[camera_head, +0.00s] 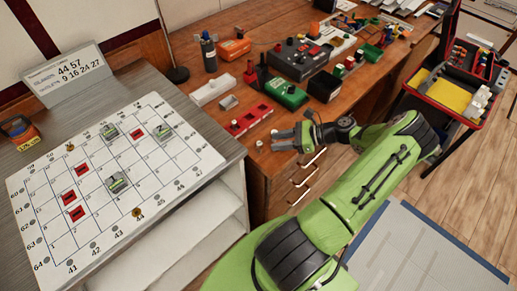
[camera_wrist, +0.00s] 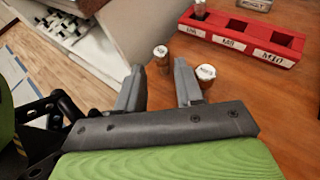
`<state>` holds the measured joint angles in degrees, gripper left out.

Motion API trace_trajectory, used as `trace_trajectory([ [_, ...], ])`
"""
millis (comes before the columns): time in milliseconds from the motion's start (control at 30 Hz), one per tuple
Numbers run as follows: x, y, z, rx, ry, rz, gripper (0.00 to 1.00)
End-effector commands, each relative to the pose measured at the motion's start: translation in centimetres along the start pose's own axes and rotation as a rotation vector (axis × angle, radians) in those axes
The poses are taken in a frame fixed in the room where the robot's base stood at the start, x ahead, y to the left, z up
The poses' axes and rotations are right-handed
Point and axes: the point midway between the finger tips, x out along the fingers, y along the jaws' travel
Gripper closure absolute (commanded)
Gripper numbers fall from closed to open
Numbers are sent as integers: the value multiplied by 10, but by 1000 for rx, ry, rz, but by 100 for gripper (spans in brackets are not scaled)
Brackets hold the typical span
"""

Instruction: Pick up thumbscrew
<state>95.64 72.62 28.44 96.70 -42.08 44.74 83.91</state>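My gripper (camera_wrist: 158,82) is open, its fingers spread with nothing held between them. A small round metal-topped piece (camera_wrist: 161,55) stands on the wooden desk just beyond the gap between the fingertips. A second, similar piece with a pale marked top (camera_wrist: 206,73) stands close outside the right finger, which partly hides it. I cannot tell for sure which of the two is the thumbscrew. In the head view my gripper (camera_head: 278,141) is low over the desk's near edge, and one small piece (camera_head: 259,143) shows to its left.
A red tray (camera_wrist: 240,34) with labelled compartments, one holding a metal piece, lies beyond on the desk; it also shows in the head view (camera_head: 250,119). A green box (camera_head: 285,93) and black bin (camera_head: 324,86) stand farther back. The grid board (camera_head: 110,160) is left.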

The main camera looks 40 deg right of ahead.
Motion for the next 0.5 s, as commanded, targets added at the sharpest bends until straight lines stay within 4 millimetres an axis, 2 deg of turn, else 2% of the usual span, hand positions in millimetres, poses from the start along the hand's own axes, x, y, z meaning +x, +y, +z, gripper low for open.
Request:
trace_trajectory([
  [300, 51, 0, -4, 0, 0, 3, 64],
  [500, 59, -1, -2, 0, 2, -1, 64],
])
